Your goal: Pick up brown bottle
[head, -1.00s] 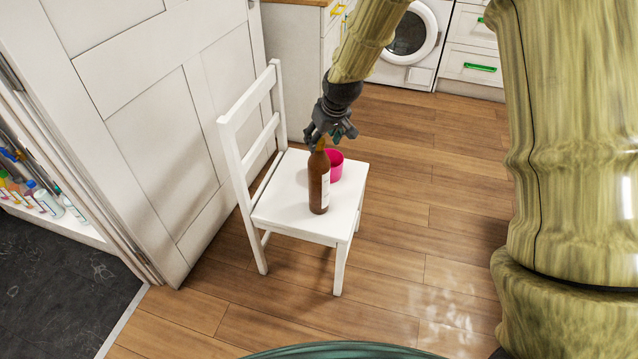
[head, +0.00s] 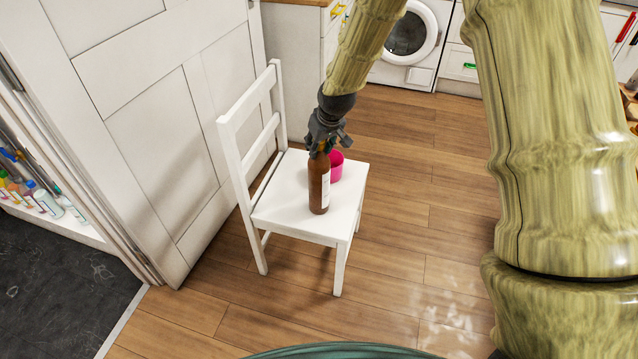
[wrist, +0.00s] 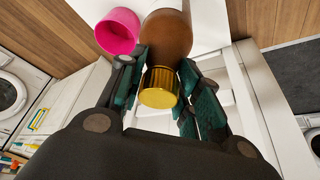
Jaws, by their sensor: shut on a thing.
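The brown bottle (head: 318,190) stands upright on the seat of the white chair (head: 285,212), with a pale label on its side. My gripper (head: 322,150) is at the bottle's top, reaching down from above, and hides the cap in the head view. In the wrist view the bottle's gold cap (wrist: 159,87) lies between the dark green fingers of my gripper (wrist: 162,90), with the brown body (wrist: 166,35) beyond it. My gripper is shut on the bottle near its neck.
A pink cup (head: 336,166) stands on the seat close beside the bottle. The chair's backrest (head: 250,128) rises to the left, near a white door (head: 150,110). The wooden floor (head: 420,210) right of the chair is clear. A washing machine (head: 408,40) stands behind.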

